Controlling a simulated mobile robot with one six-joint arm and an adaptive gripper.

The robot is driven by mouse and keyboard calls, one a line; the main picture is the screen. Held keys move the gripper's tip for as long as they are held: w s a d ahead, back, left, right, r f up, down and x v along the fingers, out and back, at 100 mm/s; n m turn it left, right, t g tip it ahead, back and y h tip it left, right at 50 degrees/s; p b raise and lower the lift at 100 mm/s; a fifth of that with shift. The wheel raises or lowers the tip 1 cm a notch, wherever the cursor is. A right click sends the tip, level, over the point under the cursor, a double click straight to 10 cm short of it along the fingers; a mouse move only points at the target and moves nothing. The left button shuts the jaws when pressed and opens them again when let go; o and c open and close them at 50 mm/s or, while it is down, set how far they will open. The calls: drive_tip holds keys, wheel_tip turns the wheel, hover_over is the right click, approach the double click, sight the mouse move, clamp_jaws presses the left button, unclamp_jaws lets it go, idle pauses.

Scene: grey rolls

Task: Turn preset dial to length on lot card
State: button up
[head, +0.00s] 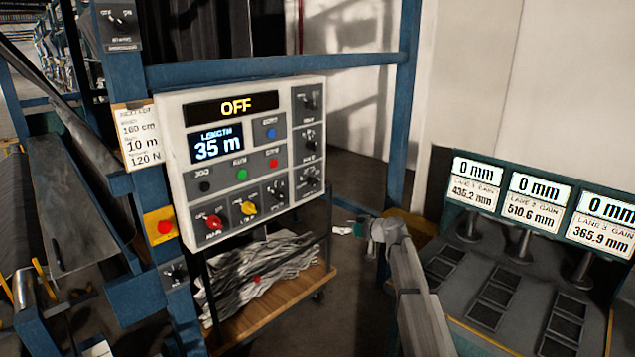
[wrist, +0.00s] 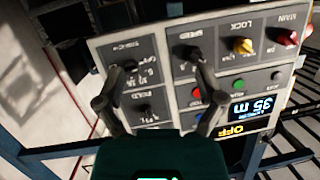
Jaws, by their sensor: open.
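The lot card (head: 141,138) hangs left of the control panel and reads 160 cm, 10 m and 120 N. The panel's length display (head: 217,143) shows 35 m; it also shows in the wrist view (wrist: 252,108). Black dials stand in the panel's right column: top (head: 309,99), middle (head: 310,142) and bottom (head: 310,181). Their small labels are too blurred for me to tell which is the preset dial. My gripper (wrist: 161,65) is open and empty, its fingers spread before the panel's dials. In the head view my gripper (head: 374,228) is right of the panel, apart from it.
The main display (head: 235,106) reads OFF. Red (head: 209,222) and yellow (head: 246,208) knobs and a black dial (head: 276,191) line the panel's bottom. A red stop button (head: 164,227) is at left. A blue post (head: 402,110) and a gauge console (head: 520,215) stand right.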

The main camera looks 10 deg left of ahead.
sight(316, 184)
drive_tip(key=w+a+r+t+y, duration=0.1)
drive_tip(key=w+r+t, duration=0.2)
drive_tip(key=w+r, duration=0.3)
drive_tip(key=w, duration=0.4)
drive_tip(key=shift+r+y+p, duration=0.2)
drive_tip(key=shift+y+p, duration=0.1)
drive_tip(key=shift+p, duration=0.1)
drive_tip(key=shift+w+a, duration=0.1)
drive_tip(key=shift+a, duration=0.05)
drive_tip(key=x, duration=1.3)
drive_tip(key=shift+w+a+r, duration=0.15)
drive_tip(key=shift+w, duration=0.15)
drive_tip(key=c, duration=1.1)
drive_tip(key=shift+c, duration=0.2)
